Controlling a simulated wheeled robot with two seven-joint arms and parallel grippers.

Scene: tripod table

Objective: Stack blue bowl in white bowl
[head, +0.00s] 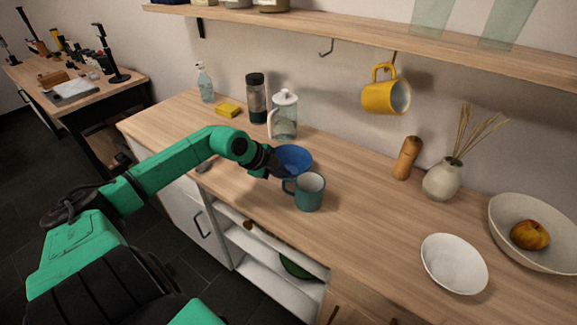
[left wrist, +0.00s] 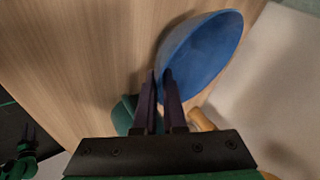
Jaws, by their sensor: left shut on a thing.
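The blue bowl (head: 295,158) is at the middle of the counter, just behind the teal mug. My left gripper (head: 276,163) is shut on its near-left rim. In the left wrist view the closed fingers (left wrist: 160,78) pinch the edge of the blue bowl (left wrist: 205,50). I cannot tell whether the bowl is lifted off the counter. The white bowl (head: 454,265) stands upright and empty near the front edge at the right, well apart from the blue bowl.
The teal mug (head: 309,192) is close in front of the blue bowl. A large bowl (head: 510,247) with an apple (head: 530,235) stands right of the white bowl. A yellow mug (head: 384,95) hangs above. The counter (head: 375,215) between the two bowls is clear.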

